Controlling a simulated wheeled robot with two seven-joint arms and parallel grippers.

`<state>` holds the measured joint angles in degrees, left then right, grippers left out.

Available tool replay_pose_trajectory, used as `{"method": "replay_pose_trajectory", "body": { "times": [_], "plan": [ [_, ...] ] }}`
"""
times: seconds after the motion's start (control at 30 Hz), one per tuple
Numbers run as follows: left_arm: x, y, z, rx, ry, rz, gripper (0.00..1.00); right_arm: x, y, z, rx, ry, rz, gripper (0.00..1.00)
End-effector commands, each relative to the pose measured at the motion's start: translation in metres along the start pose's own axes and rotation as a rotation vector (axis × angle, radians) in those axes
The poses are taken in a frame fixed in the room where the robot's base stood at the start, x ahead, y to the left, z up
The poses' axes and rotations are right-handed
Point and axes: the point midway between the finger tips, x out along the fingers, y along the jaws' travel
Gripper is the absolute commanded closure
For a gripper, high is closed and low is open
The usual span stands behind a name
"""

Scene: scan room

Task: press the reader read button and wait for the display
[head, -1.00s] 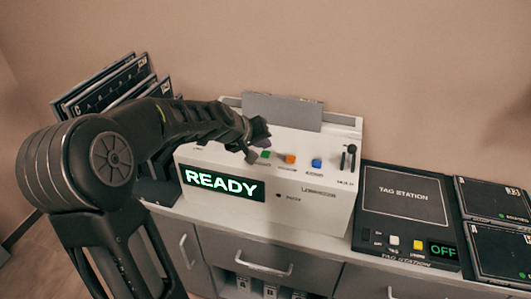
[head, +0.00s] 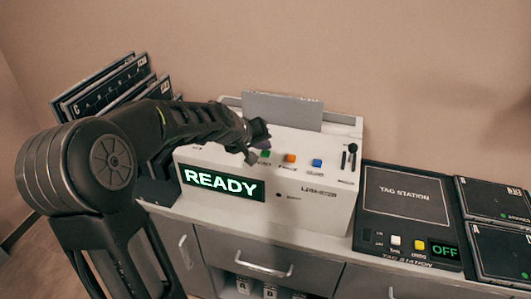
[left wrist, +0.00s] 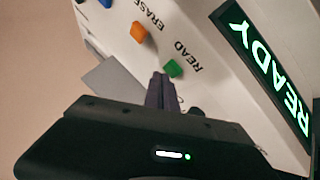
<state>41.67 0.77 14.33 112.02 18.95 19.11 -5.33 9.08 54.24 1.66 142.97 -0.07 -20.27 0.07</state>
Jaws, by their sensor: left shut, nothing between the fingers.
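The white reader (head: 310,208) stands on the cabinet, and its display (head: 222,185) shows READY in green. On its sloped top are a green button (head: 265,154), an orange button (head: 290,158) and a blue button (head: 317,163). The left wrist view shows the green button (left wrist: 173,68) beside the label READ and the orange button (left wrist: 138,32) beside ERASE. My left gripper (head: 257,147) is shut and empty, just left of the green button. In the left wrist view its fingertips (left wrist: 161,82) are close to that button; I cannot tell whether they touch it. My right gripper is not in view.
A black tag station (head: 405,205) sits right of the reader, its small display reading OFF. Dark cassettes (head: 497,200) lie at the far right. More dark panels (head: 105,88) stand in a rack behind my left arm. A grey plate (head: 282,110) stands upright at the reader's back.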

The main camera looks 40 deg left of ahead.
Motion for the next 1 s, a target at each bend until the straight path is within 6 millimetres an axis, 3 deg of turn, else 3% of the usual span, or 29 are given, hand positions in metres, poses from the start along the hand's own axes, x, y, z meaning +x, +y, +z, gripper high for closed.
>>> {"method": "replay_pose_trajectory", "body": {
  "times": [1.0],
  "plan": [
    [0.007, -0.005, 0.005, 0.000, 0.000, 0.000, 1.00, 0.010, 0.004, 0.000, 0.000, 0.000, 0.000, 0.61]
  ]
}}
